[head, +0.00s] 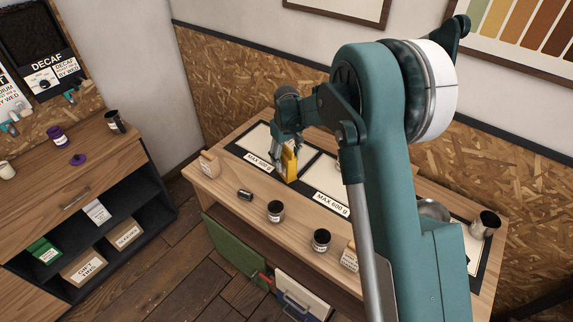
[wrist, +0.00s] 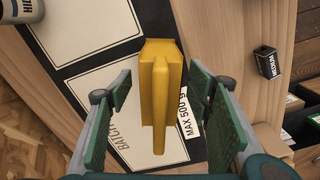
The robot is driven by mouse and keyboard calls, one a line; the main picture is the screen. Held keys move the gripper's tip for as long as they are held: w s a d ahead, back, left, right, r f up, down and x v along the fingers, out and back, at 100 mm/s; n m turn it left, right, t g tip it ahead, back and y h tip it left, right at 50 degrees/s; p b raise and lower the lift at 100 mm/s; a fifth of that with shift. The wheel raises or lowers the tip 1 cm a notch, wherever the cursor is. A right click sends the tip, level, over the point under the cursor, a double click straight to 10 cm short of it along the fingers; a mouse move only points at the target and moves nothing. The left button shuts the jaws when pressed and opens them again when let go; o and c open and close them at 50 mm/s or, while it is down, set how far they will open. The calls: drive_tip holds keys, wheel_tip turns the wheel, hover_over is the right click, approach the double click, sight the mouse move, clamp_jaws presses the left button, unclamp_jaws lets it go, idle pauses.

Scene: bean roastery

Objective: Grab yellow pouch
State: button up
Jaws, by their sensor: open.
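The yellow pouch (head: 289,161) stands on the wooden table, on the white panel marked "MAX 500 g" (wrist: 190,118). In the wrist view the pouch (wrist: 160,85) is seen from above, in the middle between my fingers. My gripper (wrist: 160,110) is open, with green pads on either side of the pouch and a visible gap on both sides. In the head view my gripper (head: 281,150) is pointed down at the pouch and partly hides it. I cannot tell how far down the fingers reach along it.
A small dark block (head: 245,194), marked "MEDIUM" in the wrist view (wrist: 269,62), lies nearby. Two dark jars (head: 275,211) (head: 321,240) stand along the front edge. A tan box (head: 209,164) stands at the left corner. A second panel, "MAX 600 g" (head: 331,203), lies to the right.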

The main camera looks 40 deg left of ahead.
sight(287, 147)
drive_tip(key=c, duration=1.1)
drive_tip(key=shift+r, duration=0.15)
wheel_tip(287, 147, up, 10)
drive_tip(key=shift+f+b, duration=0.15)
drive_tip(key=shift+b, duration=0.15)
